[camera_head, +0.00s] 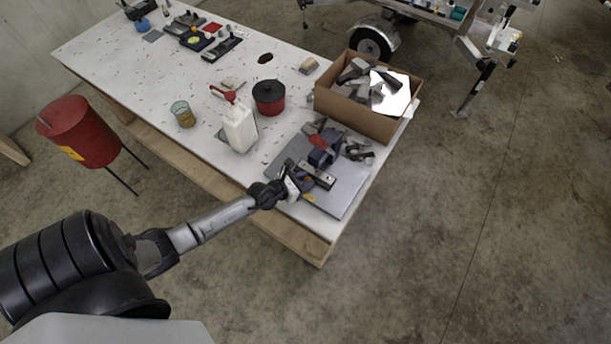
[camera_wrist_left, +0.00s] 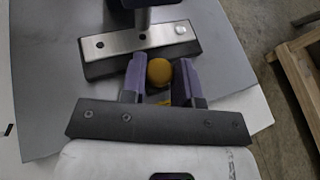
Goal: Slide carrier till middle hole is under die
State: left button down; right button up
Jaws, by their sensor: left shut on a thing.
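The carrier (camera_wrist_left: 122,43) is a bright metal bar with a row of holes on a dark block. In the head view the carrier (camera_head: 318,174) lies on the grey plate. The die (camera_wrist_left: 143,17) is a grey cylinder standing over the bar's middle part, its lower end close to the middle hole (camera_wrist_left: 142,37); exact alignment cannot be told. My left gripper (camera_wrist_left: 160,76) is shut on a yellow knob (camera_wrist_left: 159,72) on the near side of the carrier. My left gripper (camera_head: 293,185) shows at the table's near edge in the head view. My right gripper is not in view.
A dark blue press body (camera_head: 321,157) stands behind the carrier. A cardboard box (camera_head: 355,119) of metal parts is at the table's right. A white bottle (camera_head: 240,128) and a red pot (camera_head: 268,97) stand left of the press. The grey plate's right side is clear (camera_head: 345,189).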

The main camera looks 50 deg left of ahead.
pick_arm(q)
jog(key=c, duration=0.9)
grip_release()
jog(key=shift+s+a+r, duration=0.1)
jog(key=shift+s+r, duration=0.1)
jog(key=shift+s, duration=0.35)
jog(key=p+v, duration=0.1)
jog(key=v, duration=1.1)
jog(key=shift+s, duration=0.35)
jog(key=shift+r, duration=0.15)
